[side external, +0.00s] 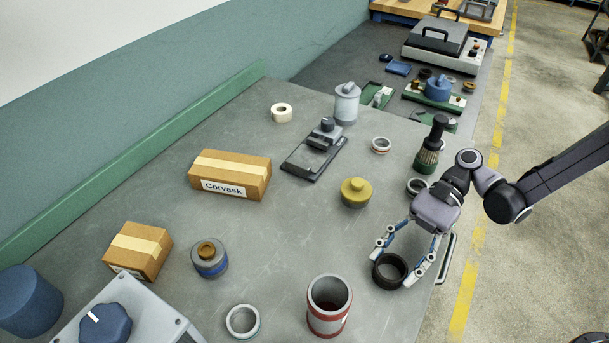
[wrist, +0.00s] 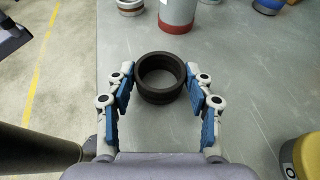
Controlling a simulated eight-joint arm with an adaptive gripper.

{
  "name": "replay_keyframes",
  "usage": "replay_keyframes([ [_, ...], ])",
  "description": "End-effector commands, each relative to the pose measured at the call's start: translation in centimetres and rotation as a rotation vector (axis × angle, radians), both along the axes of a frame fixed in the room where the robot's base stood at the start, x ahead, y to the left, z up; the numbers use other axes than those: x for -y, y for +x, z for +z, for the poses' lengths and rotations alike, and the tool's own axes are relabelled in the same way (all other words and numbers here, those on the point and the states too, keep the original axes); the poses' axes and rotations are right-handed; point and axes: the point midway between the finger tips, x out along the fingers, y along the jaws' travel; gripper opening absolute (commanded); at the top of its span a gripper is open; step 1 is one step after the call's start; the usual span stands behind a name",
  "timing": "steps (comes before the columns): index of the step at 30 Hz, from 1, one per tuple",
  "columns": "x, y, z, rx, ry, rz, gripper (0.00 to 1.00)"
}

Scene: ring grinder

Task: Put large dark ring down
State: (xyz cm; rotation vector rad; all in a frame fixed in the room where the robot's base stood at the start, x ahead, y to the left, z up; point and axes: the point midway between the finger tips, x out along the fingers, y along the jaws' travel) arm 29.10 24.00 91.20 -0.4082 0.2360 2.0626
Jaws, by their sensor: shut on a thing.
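The large dark ring (side external: 389,285) is a thick black band near the right edge of the grey bench. My gripper (side external: 394,268) has one finger on each side of it and is shut on it. In the wrist view the ring (wrist: 160,97) sits between the blue-padded fingertips of my gripper (wrist: 159,76), level, with its opening facing up. It is at or just above the bench top; I cannot tell whether it touches.
A grey-and-red cup (side external: 328,305) stands left of the ring. A yellow knobbed weight (side external: 355,193), a grey ring (side external: 417,187) and a dark-handled brush (side external: 428,158) stand farther back.

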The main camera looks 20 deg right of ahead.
Motion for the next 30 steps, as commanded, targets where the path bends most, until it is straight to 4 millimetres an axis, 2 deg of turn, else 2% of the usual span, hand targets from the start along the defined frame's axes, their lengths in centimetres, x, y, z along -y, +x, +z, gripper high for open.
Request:
replay_keyframes([
  [4,0.0,0.0,-0.3,0.000,0.001,0.000,0.15],
  [5,0.0,0.0,-0.2,0.000,0.001,0.000,0.58],
  [7,0.0,0.0,-0.2,0.000,0.001,0.000,0.79],
  [20,0.4,0.2,-0.1,0.000,0.000,-0.001,0.79],
  [23,1.3,0.8,0.3,0.001,0.000,-0.004,0.79],
  [29,4.4,2.6,1.8,0.000,0.000,-0.005,0.79],
  [30,4.1,2.4,2.6,0.001,0.000,0.000,0.79],
])
